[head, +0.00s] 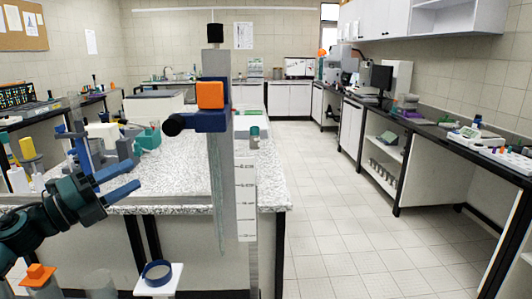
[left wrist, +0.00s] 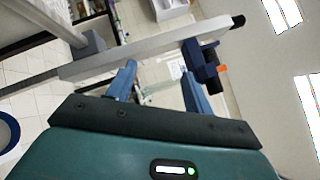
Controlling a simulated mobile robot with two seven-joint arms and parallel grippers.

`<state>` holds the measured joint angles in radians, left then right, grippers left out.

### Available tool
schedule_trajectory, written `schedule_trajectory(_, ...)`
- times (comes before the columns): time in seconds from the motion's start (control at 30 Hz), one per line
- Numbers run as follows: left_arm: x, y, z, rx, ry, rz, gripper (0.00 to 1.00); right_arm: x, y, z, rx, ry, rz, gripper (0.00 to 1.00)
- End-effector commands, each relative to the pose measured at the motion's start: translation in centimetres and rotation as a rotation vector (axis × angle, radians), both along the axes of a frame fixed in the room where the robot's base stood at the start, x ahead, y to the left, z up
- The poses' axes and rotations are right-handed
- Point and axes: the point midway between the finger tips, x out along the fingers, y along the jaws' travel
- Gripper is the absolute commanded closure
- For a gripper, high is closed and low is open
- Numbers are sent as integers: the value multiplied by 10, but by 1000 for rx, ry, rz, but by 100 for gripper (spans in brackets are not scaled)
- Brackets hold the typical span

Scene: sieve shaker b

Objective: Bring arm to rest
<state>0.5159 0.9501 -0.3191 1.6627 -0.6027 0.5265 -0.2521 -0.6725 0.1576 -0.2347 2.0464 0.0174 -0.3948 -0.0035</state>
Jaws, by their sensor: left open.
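My left gripper (head: 134,176) shows at the left of the head view, pointing right with its two blue-grey fingers spread and nothing between them. In the left wrist view the fingers (left wrist: 158,70) also stand apart. A tall grey post (head: 216,170) with a black cap stands right of the gripper, apart from it in the head view. A dark blue clamp (head: 203,121) with an orange knob (head: 210,95) sits high on the post. In the left wrist view the post (left wrist: 140,55) crosses diagonally beyond the fingertips, with the clamp (left wrist: 203,62) at right. My right gripper is in neither view.
A speckled-top bench (head: 175,180) with bottles and lab ware stands behind the gripper. A white scale strip (head: 245,195) shows beside the post. A blue ring (head: 157,273) on a white plate and an orange-topped piece (head: 38,273) are low in front. The tiled floor (head: 345,230) at right is clear.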

Motion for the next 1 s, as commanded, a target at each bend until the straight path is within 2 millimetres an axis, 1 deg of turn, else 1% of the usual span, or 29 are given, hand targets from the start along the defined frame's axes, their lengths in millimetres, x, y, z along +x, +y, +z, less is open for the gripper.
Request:
schedule_trajectory(0.03,-5,0,-38,-71,107,26,48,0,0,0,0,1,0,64)
schedule_trajectory(0.07,-8,1,-56,-113,164,46,48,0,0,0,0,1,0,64)
schedule_trajectory(0.1,-13,2,-82,-169,244,75,48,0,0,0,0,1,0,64)
schedule_trajectory(0.17,-23,4,-120,-248,365,125,48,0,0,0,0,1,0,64)
schedule_trajectory(0.2,-32,6,-146,-299,448,162,48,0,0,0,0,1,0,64)
schedule_trajectory(0.27,-48,9,-184,-367,569,220,48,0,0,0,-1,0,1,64)
schedule_trajectory(0.3,-60,11,-208,-409,648,261,48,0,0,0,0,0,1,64)
schedule_trajectory(0.37,-81,13,-243,-464,764,323,48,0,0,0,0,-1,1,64)
schedule_trajectory(0.4,-96,15,-265,-496,838,366,48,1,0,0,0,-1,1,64)
schedule_trajectory(0.47,-119,17,-294,-540,945,430,48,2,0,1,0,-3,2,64)
schedule_trajectory(0.5,-135,18,-312,-564,1009,470,48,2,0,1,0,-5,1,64)
schedule_trajectory(0.57,-157,20,-333,-592,1094,527,48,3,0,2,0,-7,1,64)
schedule_trajectory(0.6,-171,21,-346,-608,1145,562,48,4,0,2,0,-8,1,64)
schedule_trajectory(0.67,-192,21,-363,-627,1216,610,48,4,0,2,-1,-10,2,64)
schedule_trajectory(0.7,-206,22,-373,-638,1261,641,48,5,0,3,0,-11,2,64)
schedule_trajectory(0.77,-226,22,-387,-652,1324,686,48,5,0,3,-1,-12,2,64)
schedule_trajectory(0.8,-239,22,-395,-659,1364,717,48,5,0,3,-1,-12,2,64)
schedule_trajectory(0.87,-259,22,-406,-668,1422,760,48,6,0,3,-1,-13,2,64)
schedule_trajectory(0.9,-272,22,-412,-673,1461,790,48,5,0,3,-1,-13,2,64)
schedule_trajectory(0.93,-277,19,-415,-696,1476,799,48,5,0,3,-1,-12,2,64)
schedule_trajectory(1.0,-275,4,-417,-775,1480,786,48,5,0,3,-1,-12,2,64)
